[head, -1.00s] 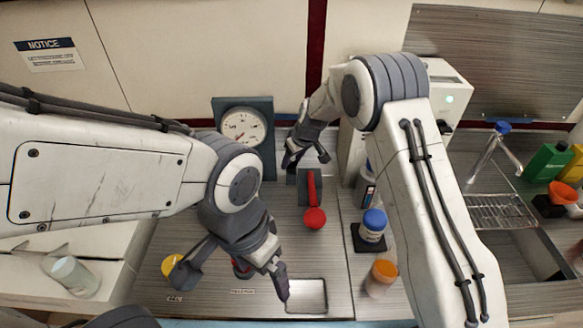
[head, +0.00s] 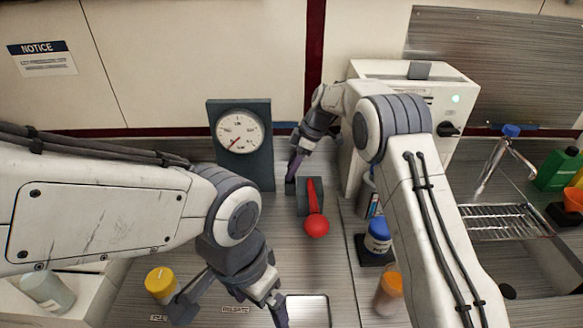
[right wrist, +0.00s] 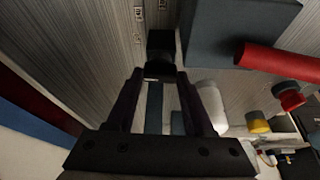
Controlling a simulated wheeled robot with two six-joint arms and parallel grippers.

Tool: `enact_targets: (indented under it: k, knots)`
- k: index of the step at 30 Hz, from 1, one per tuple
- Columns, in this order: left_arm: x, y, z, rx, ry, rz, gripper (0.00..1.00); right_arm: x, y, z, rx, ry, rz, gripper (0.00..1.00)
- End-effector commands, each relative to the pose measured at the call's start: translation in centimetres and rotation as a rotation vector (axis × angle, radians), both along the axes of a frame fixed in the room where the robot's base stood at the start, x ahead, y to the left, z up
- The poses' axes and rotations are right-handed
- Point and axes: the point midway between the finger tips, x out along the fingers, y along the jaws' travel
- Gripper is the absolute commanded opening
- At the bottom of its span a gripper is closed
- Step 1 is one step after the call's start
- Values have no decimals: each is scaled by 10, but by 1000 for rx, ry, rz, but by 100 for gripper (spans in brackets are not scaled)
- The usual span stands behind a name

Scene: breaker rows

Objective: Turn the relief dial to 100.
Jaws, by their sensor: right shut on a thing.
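A small black knob (right wrist: 160,45), which I take for the relief dial, shows between the fingertips in the right wrist view, with small printed labels beside it. My right gripper (head: 291,177) points down at it, left of the red lever, and is shut on it; the fingers hide most of it in the head view. In the right wrist view the two dark fingers (right wrist: 160,76) sit on either side of the knob. I cannot read its setting. A round gauge (head: 240,131) with a red needle stands behind. My left gripper (head: 231,308) is open and empty.
A red lever (head: 314,200) with a ball end stands close right of my right gripper. A yellow cap (head: 160,282) is beside my left gripper. A blue-lidded jar (head: 378,237), an orange-lidded jar (head: 390,286) and a white machine (head: 440,95) are to the right.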

Motion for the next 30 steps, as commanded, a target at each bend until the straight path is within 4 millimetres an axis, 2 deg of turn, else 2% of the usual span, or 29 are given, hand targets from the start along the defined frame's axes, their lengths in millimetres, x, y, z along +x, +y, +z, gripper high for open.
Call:
enact_targets:
  k: [9,23,24,30]
  knots:
    - [0,0,3,0,0,0,95,1,-1,1,-2,0,87,0]
    - [0,0,3,0,0,0,95,1,-2,0,-3,-1,98,0]
    - [0,0,3,0,0,0,95,1,-2,0,-3,-1,98,65]
    - [0,0,3,0,0,0,95,1,-1,0,-2,-1,97,65]
